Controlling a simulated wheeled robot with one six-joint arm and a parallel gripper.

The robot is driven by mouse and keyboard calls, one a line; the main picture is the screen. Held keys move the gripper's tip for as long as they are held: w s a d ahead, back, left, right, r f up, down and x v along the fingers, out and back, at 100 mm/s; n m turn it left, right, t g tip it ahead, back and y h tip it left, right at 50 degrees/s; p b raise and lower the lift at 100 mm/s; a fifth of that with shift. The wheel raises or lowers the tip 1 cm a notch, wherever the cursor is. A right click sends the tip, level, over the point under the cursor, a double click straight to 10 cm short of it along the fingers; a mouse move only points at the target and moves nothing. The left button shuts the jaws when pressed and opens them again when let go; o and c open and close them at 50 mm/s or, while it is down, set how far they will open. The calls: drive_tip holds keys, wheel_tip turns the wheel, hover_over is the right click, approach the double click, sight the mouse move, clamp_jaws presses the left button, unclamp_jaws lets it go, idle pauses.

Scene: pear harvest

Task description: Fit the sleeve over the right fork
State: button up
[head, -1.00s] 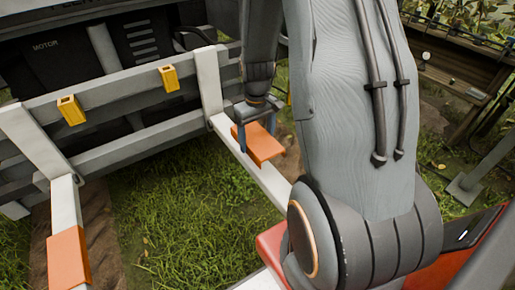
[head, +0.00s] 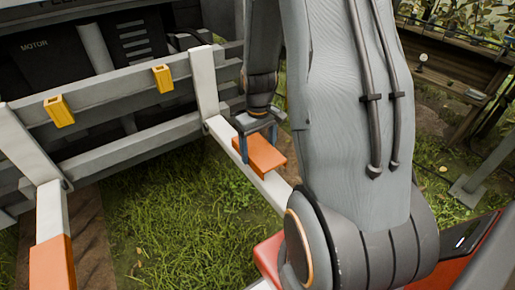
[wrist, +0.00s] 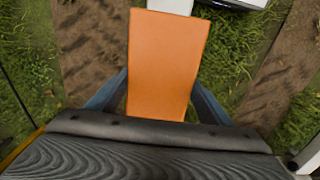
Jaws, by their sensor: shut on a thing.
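My gripper (head: 258,142) points down, shut on an orange sleeve (head: 264,154) with one finger on each side. The right fork (head: 276,188) is a long white bar running from the upright down towards the lower right. In the head view the sleeve lies across the line of this fork, with white showing on both sides of it. I cannot tell whether it is around the fork or just above it. The wrist view shows the sleeve (wrist: 168,62) between the fingers, with a white end (wrist: 170,5) beyond it. The left fork (head: 52,212) carries another orange sleeve (head: 52,264).
The grey carriage bars (head: 110,95) with two yellow blocks (head: 60,111) (head: 163,78) stand behind the forks. Grass (head: 160,210) lies open between the forks. A wooden structure (head: 450,80) stands at the right. My arm hides part of the middle.

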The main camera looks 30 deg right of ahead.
drive_tip(key=shift+f+b, duration=1.25)
drive_tip(key=shift+f, duration=0.15)
drive_tip(key=shift+f+b, duration=0.6)
drive_tip(key=shift+f, duration=1.4)
drive_tip(key=o, duration=1.3)
drive_tip(key=shift+o, duration=0.5)
drive_tip(key=shift+r, duration=0.1)
drive_tip(key=shift+r+p, duration=3.4)
drive_tip(key=shift+r, duration=0.05)
